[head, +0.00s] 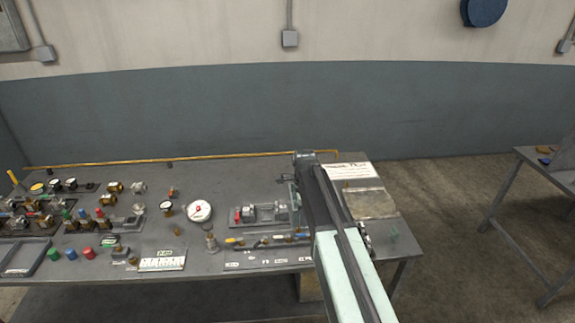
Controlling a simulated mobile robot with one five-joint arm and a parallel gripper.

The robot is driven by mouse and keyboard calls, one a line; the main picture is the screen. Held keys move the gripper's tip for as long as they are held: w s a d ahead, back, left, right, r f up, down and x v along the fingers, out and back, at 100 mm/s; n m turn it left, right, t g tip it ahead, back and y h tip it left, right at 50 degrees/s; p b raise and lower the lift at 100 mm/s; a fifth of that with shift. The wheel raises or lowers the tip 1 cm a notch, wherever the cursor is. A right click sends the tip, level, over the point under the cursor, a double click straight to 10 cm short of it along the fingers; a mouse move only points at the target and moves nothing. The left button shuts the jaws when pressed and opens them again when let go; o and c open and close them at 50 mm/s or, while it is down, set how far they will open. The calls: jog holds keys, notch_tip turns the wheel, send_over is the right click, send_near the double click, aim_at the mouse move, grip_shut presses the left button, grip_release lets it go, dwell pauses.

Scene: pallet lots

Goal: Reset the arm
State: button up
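My arm reaches from the bottom right of the head view out over the right part of the grey workbench (200,267). Its far end, with my gripper (292,187), is over the bench beside a small pump-like machine (262,213). The fingers are small and mostly hidden by the arm, so I cannot tell whether they are open or shut, or whether they touch or hold anything.
Valves, gauges and fittings crowd the bench's left. A white round gauge (199,211), a tray (25,257) and a label card (162,261) lie nearer. A paper sheet (350,171) lies right of my arm. Another table (548,160) stands far right, with open floor between.

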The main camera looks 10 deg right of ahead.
jog(key=s+d+f+n+b, duration=0.1)
jog(key=s+n, duration=0.8)
jog(key=s+d+f+n+b, duration=0.2)
jog(key=s+n, duration=0.7)
jog(key=s, duration=0.1)
jog(key=shift+d, duration=0.1)
